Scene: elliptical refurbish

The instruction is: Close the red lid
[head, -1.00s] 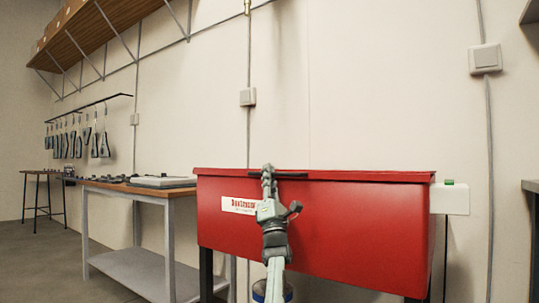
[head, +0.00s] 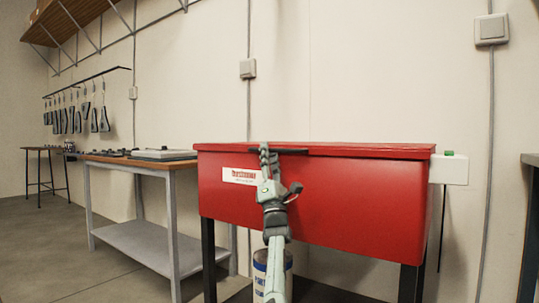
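The red lid (head: 365,150) lies flat along the top of the red box (head: 345,205), which stands on dark legs. No gap shows between lid and box from here. A dark handle (head: 293,151) sits at the lid's front edge. My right gripper (head: 265,153) is raised in front of the box, its fingertips at the left end of the handle. I cannot tell whether the fingers touch it or how far apart they are. My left gripper is not in view.
A wooden-topped workbench (head: 128,162) with a lower shelf stands left of the box. A white and blue bucket (head: 262,272) is under the box. A white unit (head: 449,170) is at the box's right side. Another table edge (head: 530,160) is at far right.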

